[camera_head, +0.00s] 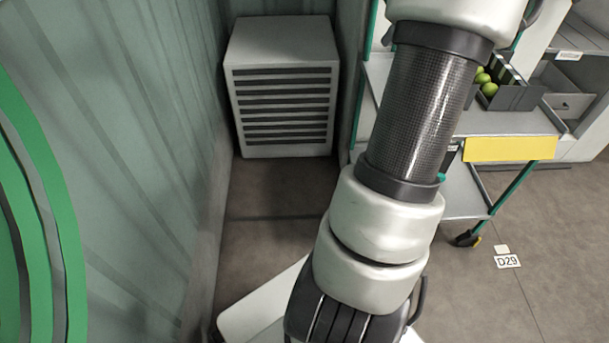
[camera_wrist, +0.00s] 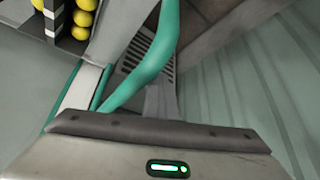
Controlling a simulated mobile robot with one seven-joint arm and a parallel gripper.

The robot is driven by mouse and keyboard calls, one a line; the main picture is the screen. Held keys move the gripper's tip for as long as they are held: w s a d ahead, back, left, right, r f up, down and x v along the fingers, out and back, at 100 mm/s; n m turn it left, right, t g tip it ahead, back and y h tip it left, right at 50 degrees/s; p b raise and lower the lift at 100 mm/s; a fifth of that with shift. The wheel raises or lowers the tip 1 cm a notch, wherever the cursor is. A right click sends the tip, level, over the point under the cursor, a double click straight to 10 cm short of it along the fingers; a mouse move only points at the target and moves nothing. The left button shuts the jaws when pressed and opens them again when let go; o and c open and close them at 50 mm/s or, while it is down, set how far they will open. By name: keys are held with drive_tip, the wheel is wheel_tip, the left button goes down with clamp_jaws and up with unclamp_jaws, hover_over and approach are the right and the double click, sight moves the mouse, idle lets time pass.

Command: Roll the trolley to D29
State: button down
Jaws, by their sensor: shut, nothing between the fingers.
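The trolley (camera_head: 545,122) stands to the right in the head view, partly hidden behind my arm. It has grey shelves, green posts, a yellow plate on its front edge and a dark caster. The D29 label (camera_head: 508,261) lies on the floor just in front of its near right caster. In the wrist view, the trolley's green tube (camera_wrist: 162,55) rises just beyond my gripper (camera_wrist: 160,133). My gripper is shut and empty; whether it touches the tube I cannot tell. The head view does not show my gripper.
A white louvred cabinet (camera_head: 284,90) stands in the back corner beside the green corrugated wall (camera_head: 140,130). A dark crate (camera_head: 515,97) with green fruit is on the trolley's upper shelf. A grey storage unit (camera_head: 570,75) stands behind. Floor is clear at the lower right.

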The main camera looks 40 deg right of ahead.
drive_tip(key=s+d+p, duration=0.3)
drive_tip(key=s+d, duration=0.4)
drive_tip(key=d, duration=0.3)
drive_tip(key=shift+d, duration=0.1)
wheel_tip(320, 180, up, 10)
drive_tip(key=p, duration=0.7)
drive_tip(key=shift+d, duration=0.2)
idle(1.1)
drive_tip(key=shift+s, duration=0.1)
